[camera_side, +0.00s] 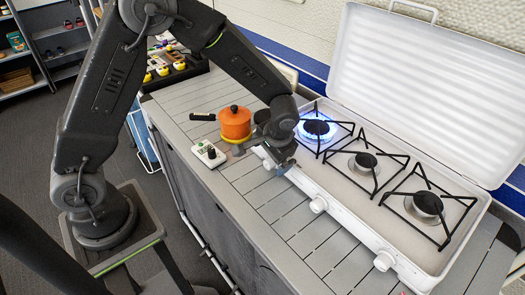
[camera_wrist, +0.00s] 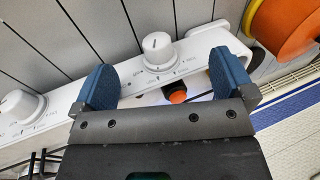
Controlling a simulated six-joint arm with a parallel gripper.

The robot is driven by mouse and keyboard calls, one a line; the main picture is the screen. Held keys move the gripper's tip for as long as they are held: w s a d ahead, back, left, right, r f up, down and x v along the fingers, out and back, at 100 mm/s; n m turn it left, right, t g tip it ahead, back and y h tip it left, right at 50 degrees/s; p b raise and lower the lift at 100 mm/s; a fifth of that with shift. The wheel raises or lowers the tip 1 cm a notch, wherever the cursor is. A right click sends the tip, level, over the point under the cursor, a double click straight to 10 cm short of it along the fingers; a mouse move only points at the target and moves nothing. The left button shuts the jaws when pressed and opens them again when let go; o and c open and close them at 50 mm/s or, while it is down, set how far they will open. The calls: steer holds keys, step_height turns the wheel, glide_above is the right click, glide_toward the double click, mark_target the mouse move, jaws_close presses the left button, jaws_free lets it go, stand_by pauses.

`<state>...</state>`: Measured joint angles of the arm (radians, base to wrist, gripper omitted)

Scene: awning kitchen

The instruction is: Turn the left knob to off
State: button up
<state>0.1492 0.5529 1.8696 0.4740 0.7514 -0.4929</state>
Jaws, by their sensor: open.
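The white stove (camera_side: 335,222) has three burners and white knobs along its front edge. The left burner (camera_side: 317,128) burns with a blue flame; the middle burner (camera_side: 364,164) and right burner (camera_side: 426,204) show no flame. My gripper (camera_side: 284,164) is low at the stove's left front and largely hides the left knob in the side view. In the wrist view, the white left knob (camera_wrist: 158,48) stands between and just beyond the open blue fingers of my gripper (camera_wrist: 160,68). Gaps show on both sides. The middle knob (camera_wrist: 20,105) is at the left.
An orange pot (camera_side: 235,124) stands left of the stove; it also shows in the wrist view (camera_wrist: 282,25). A small white device (camera_side: 208,153) lies on the slatted counter. The stove's white lid (camera_side: 430,85) stands open behind. Counter in front of the stove is clear.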

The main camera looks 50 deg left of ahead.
steer(key=shift+v, duration=2)
steer(key=shift+a, duration=0.2)
